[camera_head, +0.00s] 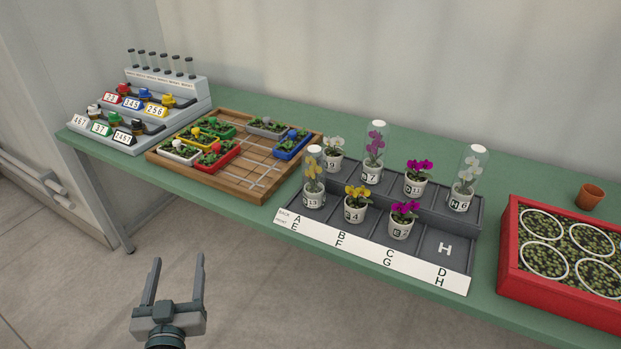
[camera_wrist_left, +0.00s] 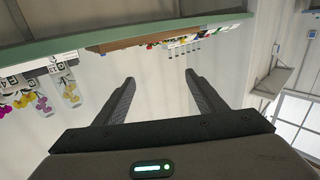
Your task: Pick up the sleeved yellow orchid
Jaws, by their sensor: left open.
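The sleeved yellow orchid (camera_head: 313,178) stands upright in a clear sleeve in a white pot labelled 13, at the left end of the grey orchid tray (camera_head: 443,249), in the front row near letter E. In the left wrist view, a sleeved plant (camera_wrist_left: 70,90) shows at the left beside yellow flowers. My left gripper (camera_head: 178,278) is open and empty, in front of the table's edge and well left of the tray. My right gripper is not in view.
Other orchids stand close by: white, sleeved purple (camera_head: 374,152), magenta, and a sleeved white one (camera_head: 467,178). A wooden board (camera_head: 264,187) with small planters lies left of the tray. A red crate (camera_head: 508,247) stands right. The green table's (camera_head: 236,207) front edge is clear.

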